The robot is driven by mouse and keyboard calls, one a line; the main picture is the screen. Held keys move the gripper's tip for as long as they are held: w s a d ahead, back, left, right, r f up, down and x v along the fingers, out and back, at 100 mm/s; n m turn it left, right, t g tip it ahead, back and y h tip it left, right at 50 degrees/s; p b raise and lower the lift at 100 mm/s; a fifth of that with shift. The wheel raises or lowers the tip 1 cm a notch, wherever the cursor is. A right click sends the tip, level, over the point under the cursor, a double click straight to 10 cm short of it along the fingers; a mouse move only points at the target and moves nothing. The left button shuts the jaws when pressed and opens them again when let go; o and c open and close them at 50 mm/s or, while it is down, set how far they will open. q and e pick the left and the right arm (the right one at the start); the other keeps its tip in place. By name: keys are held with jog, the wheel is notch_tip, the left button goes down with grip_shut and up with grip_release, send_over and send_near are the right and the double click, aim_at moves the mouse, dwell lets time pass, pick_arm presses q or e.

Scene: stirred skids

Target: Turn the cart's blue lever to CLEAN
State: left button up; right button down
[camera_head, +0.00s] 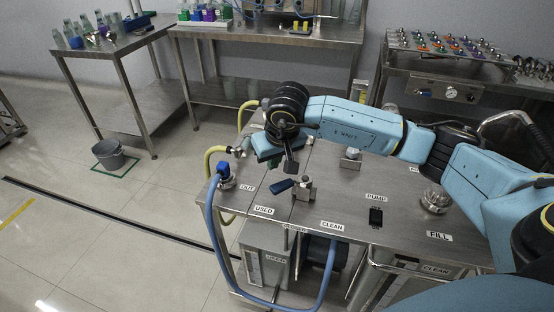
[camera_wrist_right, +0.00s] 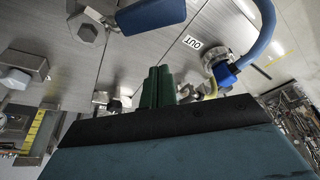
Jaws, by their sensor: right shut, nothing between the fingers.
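The blue lever (camera_head: 283,186) sits on a metal valve on the cart top (camera_head: 340,200). Its handle points left from the valve, toward the side with the USED label (camera_head: 264,210). The CLEAN label (camera_head: 332,226) is to the front right of the valve. My right gripper (camera_head: 290,168) is above the cart, just behind the lever in the head view. In the wrist view the blue lever (camera_wrist_right: 150,15) is at the top, apart from the shut, empty green fingers (camera_wrist_right: 157,85). My left gripper is not in view.
A blue hose (camera_head: 212,225) runs from the OUT fitting (camera_head: 225,176) at the cart's left edge. A yellow hose (camera_head: 211,158) is behind it. A small metal fitting (camera_head: 350,158) and a round metal fixture (camera_head: 435,201) stand on the cart top. A bucket (camera_head: 108,154) is on the floor.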

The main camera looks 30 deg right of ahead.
jog(key=shift+s+f+p, duration=0.35)
jog(key=shift+s+f, duration=0.05)
jog(key=shift+f, duration=0.4)
jog(key=shift+s+a+r+p, duration=0.15)
jog(key=shift+s+a+p, duration=0.15)
jog(key=shift+s, duration=0.25)
jog(key=shift+s+a+r+p, duration=0.2)
jog(key=shift+s+a, duration=0.1)
jog(key=shift+s, duration=0.2)
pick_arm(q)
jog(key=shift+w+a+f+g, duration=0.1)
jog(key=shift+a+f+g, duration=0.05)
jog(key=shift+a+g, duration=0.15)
pick_arm(e)
jog(key=shift+s+f, duration=0.15)
jog(key=shift+s, duration=0.25)
